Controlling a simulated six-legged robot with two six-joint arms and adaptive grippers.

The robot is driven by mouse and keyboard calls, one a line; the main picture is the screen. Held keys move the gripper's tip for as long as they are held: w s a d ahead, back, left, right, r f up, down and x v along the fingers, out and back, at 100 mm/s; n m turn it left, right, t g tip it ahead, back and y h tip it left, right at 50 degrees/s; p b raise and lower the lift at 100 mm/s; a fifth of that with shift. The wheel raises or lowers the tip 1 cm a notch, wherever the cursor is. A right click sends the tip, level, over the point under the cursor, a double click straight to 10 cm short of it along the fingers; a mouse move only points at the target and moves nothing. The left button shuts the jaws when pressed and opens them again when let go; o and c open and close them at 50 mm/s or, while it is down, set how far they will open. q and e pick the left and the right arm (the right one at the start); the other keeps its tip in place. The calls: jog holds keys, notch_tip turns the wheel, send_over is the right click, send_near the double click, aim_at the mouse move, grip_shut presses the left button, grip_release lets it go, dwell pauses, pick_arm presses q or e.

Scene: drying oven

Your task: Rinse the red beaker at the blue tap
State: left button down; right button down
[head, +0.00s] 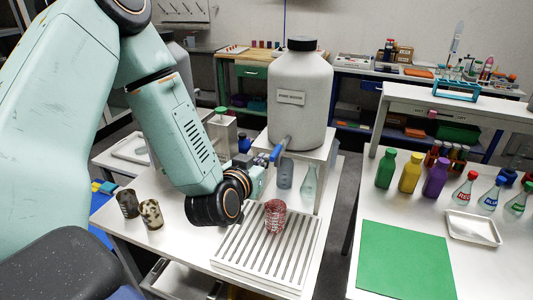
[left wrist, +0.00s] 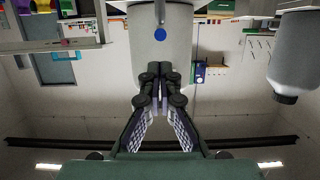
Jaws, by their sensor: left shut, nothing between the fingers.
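The red beaker (head: 275,216) stands on a white slatted drain rack (head: 236,262), below and in front of the blue tap (head: 276,153). The tap is on a large grey-white canister (head: 298,100) on a stand. My left gripper (head: 262,168) reaches in from the left, close to the tap and above the beaker. In the left wrist view, upside down, its fingers (left wrist: 160,72) are together and empty, with the tap's blue end (left wrist: 160,34) just beyond their tips. I cannot tell whether they touch it. My right gripper is not in view.
Two stained beakers (head: 139,209) stand left of the rack. Clear glassware (head: 308,180) stands behind it, by the stand. The right table holds a green mat (head: 404,262), a white tray (head: 473,229) and several bottles (head: 410,173). A gap separates the two tables.

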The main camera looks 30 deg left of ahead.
pick_arm(q)
jog(key=v, duration=0.4)
jog(key=shift+f, duration=0.35)
jog(key=shift+w+f, duration=0.1)
jog(key=shift+f, duration=0.05)
jog(key=s+d+f+g+h+b, duration=0.2)
jog(key=s+d+f+g, duration=0.25)
jog(key=f, duration=0.55)
jog(key=s+d+f+g+h+b, duration=0.25)
jog(key=s+f, duration=0.25)
jog(key=f, duration=0.4)
jog(key=s+d+f+m+g+y+b, duration=0.1)
jog(key=s+f+g+b, duration=0.6)
jog(key=s+f, duration=1.3)
jog(key=shift+d+f+m+g+b, duration=0.4)
jog(key=shift+d+m+b, duration=0.3)
jog(key=shift+d, duration=0.5)
